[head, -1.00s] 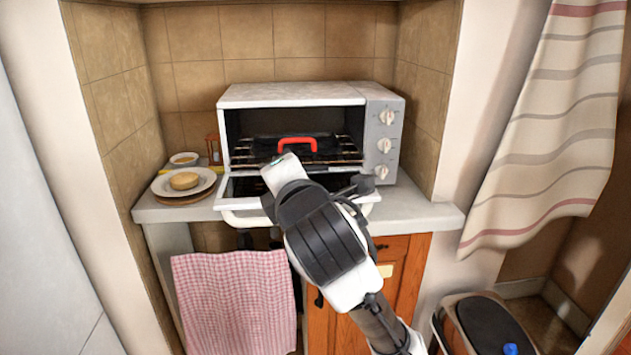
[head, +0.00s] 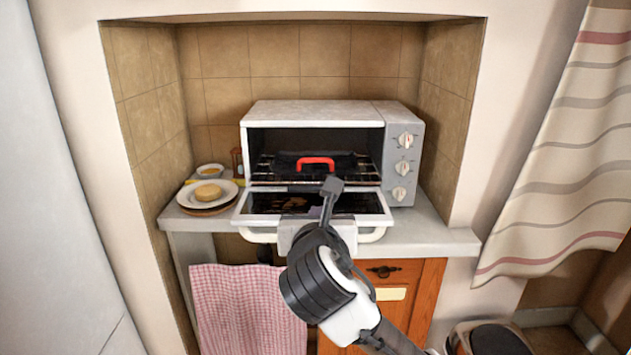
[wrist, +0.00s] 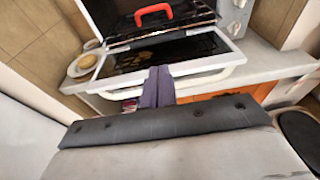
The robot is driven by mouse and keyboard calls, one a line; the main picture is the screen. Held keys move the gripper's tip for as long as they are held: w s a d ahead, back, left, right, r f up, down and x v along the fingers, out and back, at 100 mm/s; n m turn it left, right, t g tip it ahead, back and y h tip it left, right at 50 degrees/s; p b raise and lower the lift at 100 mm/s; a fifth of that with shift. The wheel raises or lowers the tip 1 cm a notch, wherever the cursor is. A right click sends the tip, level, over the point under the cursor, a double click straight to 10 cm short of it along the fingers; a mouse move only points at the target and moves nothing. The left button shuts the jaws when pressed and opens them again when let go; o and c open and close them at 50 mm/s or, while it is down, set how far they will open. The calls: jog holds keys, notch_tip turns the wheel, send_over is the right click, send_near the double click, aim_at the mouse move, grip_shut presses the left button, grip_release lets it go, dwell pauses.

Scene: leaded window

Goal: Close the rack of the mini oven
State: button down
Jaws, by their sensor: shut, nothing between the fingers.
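The white mini oven (head: 312,112) stands on the counter with its door (head: 262,204) folded down open toward me. Inside, the wire rack (head: 268,172) carries a dark tray with a red handle (head: 316,162). The rack and tray also show at the top of the wrist view, with the red handle (wrist: 153,12). My gripper (head: 326,212) is in front of the oven, over the lowered door. In the wrist view its fingers (wrist: 158,72) are together and empty, pointing toward the door. Whether they touch the door cannot be told. My arm hides part of the door's front edge.
A plate with a bun (head: 208,192) and a small bowl (head: 210,170) sit left of the oven. A checkered towel (head: 245,310) hangs below the counter. Tiled alcove walls close in on both sides. A striped curtain (head: 565,150) hangs at right.

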aim_at(315, 190)
jog(key=shift+w+r+p, duration=0.2)
jog(key=shift+r+p, duration=0.05)
jog(key=shift+p, duration=0.8)
jog(key=p, duration=0.3)
jog(key=shift+w+a, duration=0.15)
jog(key=p+x, duration=0.4)
jog(key=x, duration=0.7)
jog(key=shift+w+f, duration=0.2)
jog(key=shift+w, duration=0.05)
